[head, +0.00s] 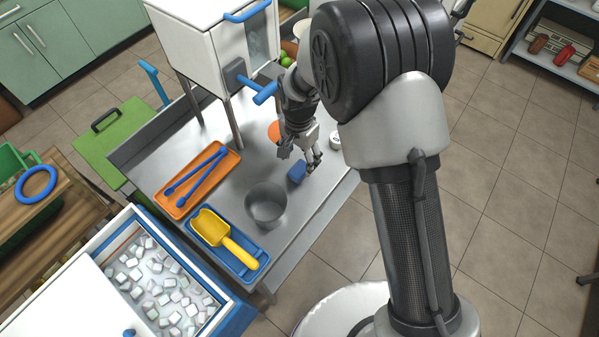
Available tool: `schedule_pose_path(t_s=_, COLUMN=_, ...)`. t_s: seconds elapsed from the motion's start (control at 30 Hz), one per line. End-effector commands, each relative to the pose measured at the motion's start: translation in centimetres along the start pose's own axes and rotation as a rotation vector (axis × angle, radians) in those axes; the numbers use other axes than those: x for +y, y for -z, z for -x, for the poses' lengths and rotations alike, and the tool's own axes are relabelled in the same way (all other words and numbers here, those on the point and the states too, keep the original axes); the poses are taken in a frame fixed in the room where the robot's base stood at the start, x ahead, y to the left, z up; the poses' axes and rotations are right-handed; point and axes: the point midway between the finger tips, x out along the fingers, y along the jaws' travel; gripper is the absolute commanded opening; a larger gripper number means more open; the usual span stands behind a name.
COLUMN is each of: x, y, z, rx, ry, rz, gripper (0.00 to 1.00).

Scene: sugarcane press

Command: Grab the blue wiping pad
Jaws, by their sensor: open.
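The blue wiping pad (297,172) is a small blue block on the steel table (240,165), near its right edge. My gripper (299,160) points down at the pad, with its fingers above and around the pad's upper side in this view. It is open. Whether the fingers touch the pad, and how high they are over it, I cannot tell. My arm comes in from the right and hides part of the table behind it.
A metal cup (265,205) stands close to the pad's left. A yellow scoop (225,237) lies on a blue tray (252,274). Blue tongs lie on an orange tray (181,211). The white press (205,55) stands behind. An ice bin (215,326) is at lower left.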

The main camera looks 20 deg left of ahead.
Motion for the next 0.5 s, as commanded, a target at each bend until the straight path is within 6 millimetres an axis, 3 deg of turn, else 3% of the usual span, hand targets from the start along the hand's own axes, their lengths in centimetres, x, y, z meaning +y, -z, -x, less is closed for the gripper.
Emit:
schedule_pose_path(t_s=0.17, x=0.0, y=-0.1, z=-1.0, rx=0.0, ry=0.0, rz=0.0, gripper=0.63)
schedule_pose_path(t_s=0.5, x=0.1, y=-0.4, z=-5.4, rx=0.0, ry=0.0, rz=0.0, gripper=0.63)
